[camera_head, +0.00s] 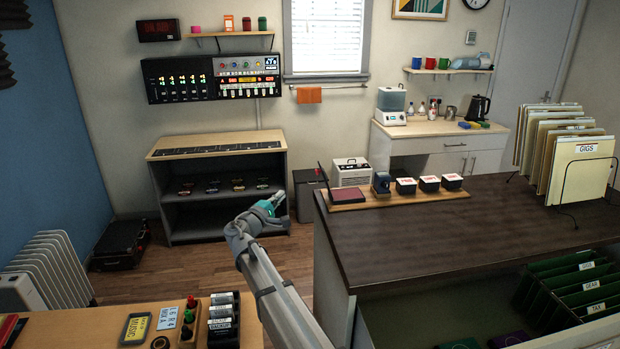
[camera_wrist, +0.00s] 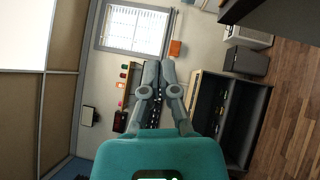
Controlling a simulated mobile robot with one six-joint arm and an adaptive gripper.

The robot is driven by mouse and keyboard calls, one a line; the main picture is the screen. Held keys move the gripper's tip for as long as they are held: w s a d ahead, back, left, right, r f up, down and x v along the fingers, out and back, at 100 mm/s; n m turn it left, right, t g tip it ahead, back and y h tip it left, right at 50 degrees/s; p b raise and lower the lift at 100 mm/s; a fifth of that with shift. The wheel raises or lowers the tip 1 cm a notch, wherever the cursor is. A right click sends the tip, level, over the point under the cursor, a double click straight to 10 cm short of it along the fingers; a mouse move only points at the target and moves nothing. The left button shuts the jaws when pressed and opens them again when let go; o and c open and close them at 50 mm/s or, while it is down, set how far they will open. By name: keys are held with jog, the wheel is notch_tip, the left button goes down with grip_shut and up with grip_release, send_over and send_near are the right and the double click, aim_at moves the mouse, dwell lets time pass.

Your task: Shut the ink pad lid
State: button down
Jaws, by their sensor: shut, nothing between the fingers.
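The ink pad (camera_head: 346,196) lies at the left end of a wooden board on the dark counter, its dark red surface showing. Its lid (camera_head: 325,181) stands up, open, along the pad's left side. My gripper (camera_head: 277,199) is in the air to the left of the board, apart from the lid and the pad. In the wrist view my gripper (camera_wrist: 158,66) has its two fingers together with nothing held. The ink pad cannot be made out in the wrist view.
The wooden board (camera_head: 400,198) also bears a dark blue stamp (camera_head: 381,182) and several black-and-white blocks (camera_head: 406,186) right of the pad. A folder rack (camera_head: 575,165) stands at the counter's right. The front of the dark counter (camera_head: 450,235) is clear.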

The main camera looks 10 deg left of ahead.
jog(key=shift+w, duration=0.1)
jog(key=s+d+p+x, duration=0.1)
jog(key=d+p+x, duration=0.1)
jog(key=x, duration=1)
jog(key=shift+d+r, duration=0.4)
jog(key=shift+w+d+p, duration=0.1)
jog(key=shift+p, duration=0.2)
